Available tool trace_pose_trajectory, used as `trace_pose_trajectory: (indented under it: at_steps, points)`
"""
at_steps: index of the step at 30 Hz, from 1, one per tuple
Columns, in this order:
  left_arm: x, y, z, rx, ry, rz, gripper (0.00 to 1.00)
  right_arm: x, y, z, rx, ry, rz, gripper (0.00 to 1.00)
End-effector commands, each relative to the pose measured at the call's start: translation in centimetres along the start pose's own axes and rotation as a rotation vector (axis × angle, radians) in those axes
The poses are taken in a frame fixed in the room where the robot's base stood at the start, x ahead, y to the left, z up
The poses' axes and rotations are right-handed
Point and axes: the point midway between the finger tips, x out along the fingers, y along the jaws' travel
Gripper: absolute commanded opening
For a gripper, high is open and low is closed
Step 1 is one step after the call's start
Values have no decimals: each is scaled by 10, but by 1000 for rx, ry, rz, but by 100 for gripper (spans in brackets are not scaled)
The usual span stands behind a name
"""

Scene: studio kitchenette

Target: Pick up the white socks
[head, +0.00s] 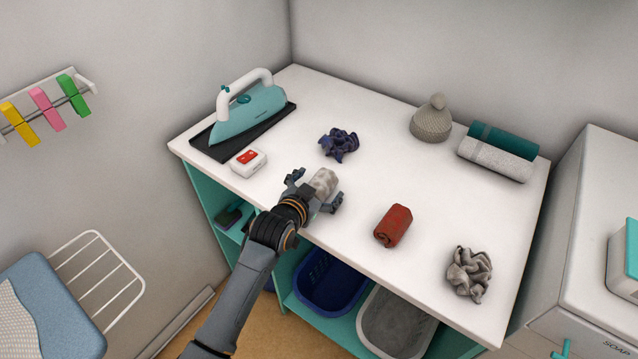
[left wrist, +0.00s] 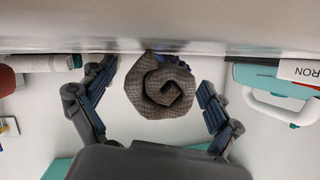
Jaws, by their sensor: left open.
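A pale, rolled bundle (head: 325,182), which looks like the white socks, lies on the white table near its front edge. In the left wrist view the bundle (left wrist: 160,88) shows its spiral end and looks grey-brown with a fine check. My left gripper (head: 316,190) is open, with one finger on each side of the bundle. In the left wrist view the gripper (left wrist: 158,82) shows gaps between both fingers and the bundle. Part of the bundle is hidden by the gripper in the head view. My right gripper is not in view.
On the table (head: 375,170) are a navy crumpled cloth (head: 339,143), a red roll (head: 393,225), a grey crumpled cloth (head: 469,273), a knit hat (head: 431,121), rolled towels (head: 497,158), a white-red box (head: 248,162) and an iron (head: 246,112). Baskets (head: 330,283) stand below.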

Motion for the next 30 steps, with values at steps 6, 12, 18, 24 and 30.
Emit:
trace_pose_trajectory:
  at_steps: [6,12,18,24,30]
  points:
    - [6,0,0,0,0,0,90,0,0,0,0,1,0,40]
    - [5,0,0,0,0,0,72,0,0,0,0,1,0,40]
    - [5,0,0,0,-1,0,35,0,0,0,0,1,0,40]
    - [5,0,1,0,-1,0,34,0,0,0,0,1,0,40]
    - [4,-1,-5,1,2,0,34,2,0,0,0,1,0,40]
